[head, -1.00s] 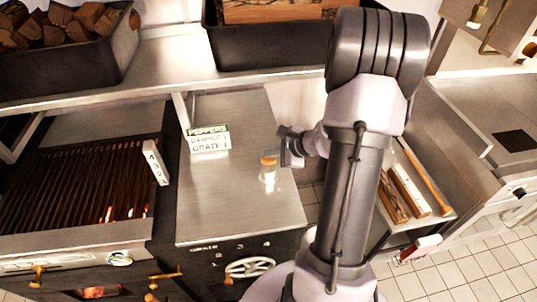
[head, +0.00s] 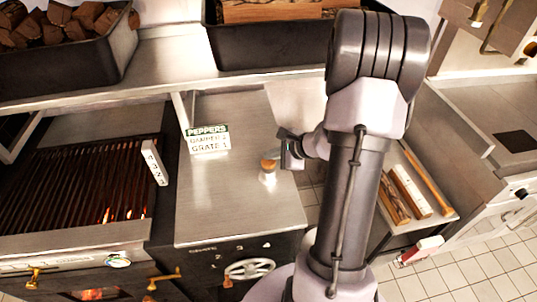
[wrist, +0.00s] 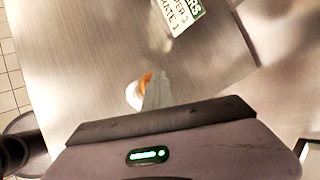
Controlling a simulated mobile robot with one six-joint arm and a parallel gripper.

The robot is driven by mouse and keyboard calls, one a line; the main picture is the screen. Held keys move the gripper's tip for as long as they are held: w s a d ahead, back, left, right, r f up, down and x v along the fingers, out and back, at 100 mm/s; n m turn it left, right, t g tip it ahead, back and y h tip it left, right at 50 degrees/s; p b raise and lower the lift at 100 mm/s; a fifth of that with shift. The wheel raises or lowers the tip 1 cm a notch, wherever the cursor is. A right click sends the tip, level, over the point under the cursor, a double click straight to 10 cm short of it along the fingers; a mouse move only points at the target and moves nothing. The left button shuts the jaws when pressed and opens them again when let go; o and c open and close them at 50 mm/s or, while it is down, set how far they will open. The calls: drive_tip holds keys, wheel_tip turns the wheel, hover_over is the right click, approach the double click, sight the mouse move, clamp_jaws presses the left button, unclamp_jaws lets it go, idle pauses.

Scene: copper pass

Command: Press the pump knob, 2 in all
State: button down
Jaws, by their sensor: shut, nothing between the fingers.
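The pump (head: 267,179) is a small whitish body with an orange-brown knob (head: 269,164) on top. It stands upright near the right edge of the steel counter. My gripper (head: 279,155) is shut and empty, with its fingertips right at the knob from the upper right. In the wrist view the shut fingers (wrist: 157,82) overlap the orange knob (wrist: 146,79) and hide part of it. The white body (wrist: 133,95) shows beside them. I cannot tell for certain whether the fingertips touch the knob.
A sign (head: 208,139) reading peppers, damper 2, grate 1 stands behind the pump on the counter (head: 225,210). A hot grill (head: 75,190) is at the left. A handwheel (head: 250,268) is on the front below. A tray with wood pieces (head: 405,190) is at the right.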

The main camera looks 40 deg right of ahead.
sight(271, 161)
drive_tip(key=shift+r+p, duration=1.25)
drive_tip(key=shift+r, duration=0.8)
drive_tip(key=shift+r, duration=0.1)
wheel_tip(271, 161, up, 5)
drive_tip(key=p, duration=0.3)
